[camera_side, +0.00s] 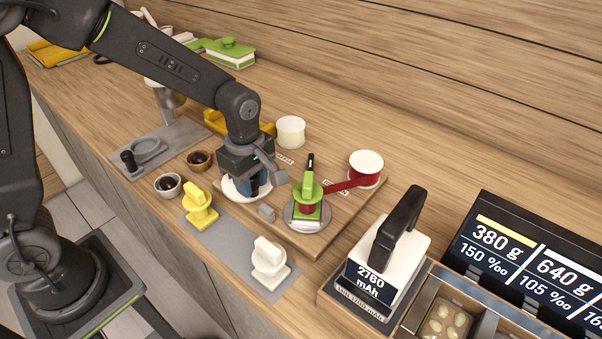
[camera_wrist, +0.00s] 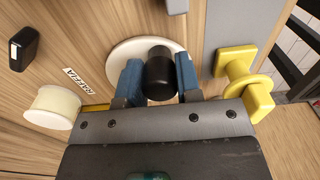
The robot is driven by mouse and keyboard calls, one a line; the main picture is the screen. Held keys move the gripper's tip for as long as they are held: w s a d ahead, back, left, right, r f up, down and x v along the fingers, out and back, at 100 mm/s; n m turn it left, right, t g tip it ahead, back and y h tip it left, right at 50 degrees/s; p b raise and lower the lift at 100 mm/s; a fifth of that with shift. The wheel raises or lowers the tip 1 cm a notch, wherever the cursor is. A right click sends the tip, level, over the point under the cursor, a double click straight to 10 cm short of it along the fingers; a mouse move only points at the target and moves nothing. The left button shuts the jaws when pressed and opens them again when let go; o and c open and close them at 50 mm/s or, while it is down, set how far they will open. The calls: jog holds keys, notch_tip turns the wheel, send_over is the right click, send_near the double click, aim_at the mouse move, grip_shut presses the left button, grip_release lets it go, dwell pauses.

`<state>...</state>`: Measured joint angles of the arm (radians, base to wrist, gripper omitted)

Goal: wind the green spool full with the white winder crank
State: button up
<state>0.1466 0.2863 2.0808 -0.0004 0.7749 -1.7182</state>
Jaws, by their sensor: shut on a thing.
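The white winder crank (camera_side: 231,190) is a white disc on the wooden board with a black upright knob (camera_wrist: 160,76). My gripper (camera_side: 256,186) is over the disc, its blue fingers shut on that knob, as the wrist view shows. The fingers hide most of the knob in the side view. The green spool (camera_side: 309,188) stands upright on a round grey plate (camera_side: 299,222) on the same board, to the right of my gripper. Red ribbon (camera_side: 345,185) runs to it from a red roll (camera_side: 365,167), and some red shows on its core. How full it is cannot be told.
A yellow spool (camera_side: 198,203) and a white spool (camera_side: 268,257) stand on a grey mat (camera_side: 233,246) before the board (camera_side: 333,222). A cream roll (camera_side: 291,131) stands behind. Two small bowls (camera_side: 168,185) are at left.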

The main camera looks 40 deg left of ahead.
aim_at(235, 191)
jog(key=shift+s+a, duration=0.4)
jog(key=shift+s, duration=0.1)
jog(key=shift+s+a, duration=0.35)
jog(key=shift+a, duration=0.15)
jog(key=shift+s+a, duration=0.15)
jog(key=shift+a, duration=0.45)
